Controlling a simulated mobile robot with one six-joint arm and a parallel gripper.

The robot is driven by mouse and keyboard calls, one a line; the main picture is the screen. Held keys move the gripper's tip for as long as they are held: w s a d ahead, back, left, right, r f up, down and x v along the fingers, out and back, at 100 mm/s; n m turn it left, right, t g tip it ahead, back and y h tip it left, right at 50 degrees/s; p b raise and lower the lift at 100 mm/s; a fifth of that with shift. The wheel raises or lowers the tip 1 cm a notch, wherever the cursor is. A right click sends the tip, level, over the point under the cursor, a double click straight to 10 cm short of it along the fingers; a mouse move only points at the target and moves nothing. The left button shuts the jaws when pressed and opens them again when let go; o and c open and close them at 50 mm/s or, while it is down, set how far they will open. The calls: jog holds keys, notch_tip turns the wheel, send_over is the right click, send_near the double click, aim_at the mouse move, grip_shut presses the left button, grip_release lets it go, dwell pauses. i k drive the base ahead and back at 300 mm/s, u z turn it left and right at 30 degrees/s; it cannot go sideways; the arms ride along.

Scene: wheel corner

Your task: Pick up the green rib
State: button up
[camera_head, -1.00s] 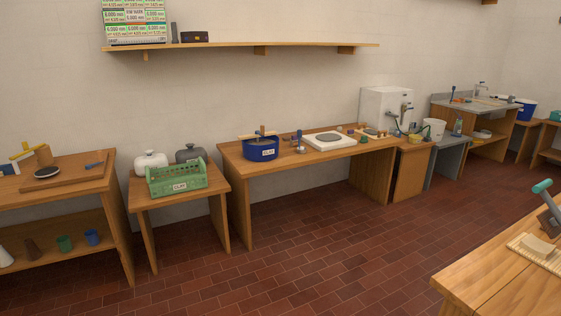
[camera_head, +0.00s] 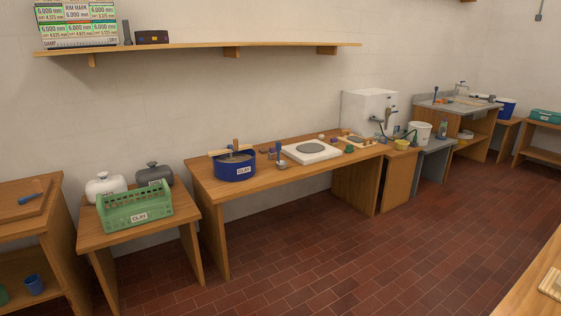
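I cannot clearly make out the green rib. A tiny green item (camera_head: 349,148) lies near the right part of the long wooden table (camera_head: 240,190), beside a small board with a disc (camera_head: 355,140). It is too small to tell whether it is the rib. My gripper is not in view.
The long table also bears a blue clay tub (camera_head: 234,168) and a white slab with a grey disc (camera_head: 312,151). A green clay crate (camera_head: 137,206) stands on a lower table at left. The brick floor (camera_head: 330,255) before them is clear. A wooden table corner (camera_head: 535,285) shows at lower right.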

aim_at(349, 148)
jog(key=z, duration=0.15)
jog(key=i, duration=0.9)
jog(key=z, duration=0.25)
jog(key=i, duration=1.65)
jog(key=z, duration=0.2)
